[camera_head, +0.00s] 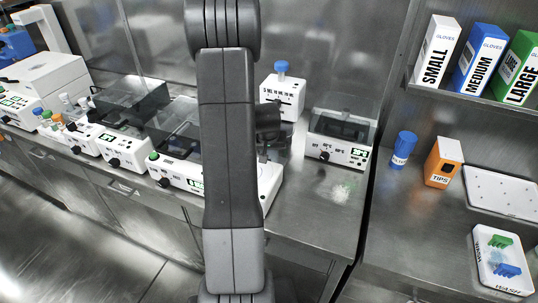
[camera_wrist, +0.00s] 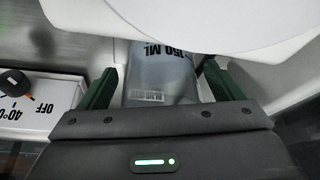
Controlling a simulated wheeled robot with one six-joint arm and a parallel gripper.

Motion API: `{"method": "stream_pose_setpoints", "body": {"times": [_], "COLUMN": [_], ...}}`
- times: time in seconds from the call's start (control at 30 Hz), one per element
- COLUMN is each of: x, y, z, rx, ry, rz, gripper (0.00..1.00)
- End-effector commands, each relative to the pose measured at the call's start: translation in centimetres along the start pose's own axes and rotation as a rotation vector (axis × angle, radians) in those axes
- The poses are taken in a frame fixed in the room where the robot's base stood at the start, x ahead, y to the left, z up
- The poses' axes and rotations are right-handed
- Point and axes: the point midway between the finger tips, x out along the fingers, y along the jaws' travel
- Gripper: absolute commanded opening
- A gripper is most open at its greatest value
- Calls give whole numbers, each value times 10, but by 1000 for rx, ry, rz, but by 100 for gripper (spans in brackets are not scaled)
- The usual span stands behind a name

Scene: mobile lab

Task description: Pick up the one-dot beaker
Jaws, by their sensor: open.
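A translucent beaker (camera_wrist: 160,75) marked "150 ML" with a barcode stands between the two green fingers of my gripper (camera_wrist: 159,70) in the wrist view. The fingers are open, one on each side, with small gaps visible beside the beaker. No dot mark shows on the part I can see. In the head view my own arm hides most of the area around my gripper, and I cannot make out this beaker there.
A white rounded surface (camera_wrist: 220,22) hangs close over the beaker. A white unit with a dial (camera_wrist: 32,100) is at the left. Bare counter lies in front.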

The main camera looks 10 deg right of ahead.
Motion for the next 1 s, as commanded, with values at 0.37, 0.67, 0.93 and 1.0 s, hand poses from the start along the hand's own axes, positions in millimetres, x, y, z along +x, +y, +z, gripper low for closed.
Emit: {"method": "stream_pose_setpoints", "body": {"times": [0.37, 0.67, 0.93, 1.0], "x": [14, 14, 12, 9], "y": [0, 0, 0, 0], "z": [0, 0, -1, -3], "rx": [1, 1, 1, 1], "ry": [1, 0, 2, 3], "rz": [0, 0, 0, 0], "gripper": [88, 40, 36, 36]}}
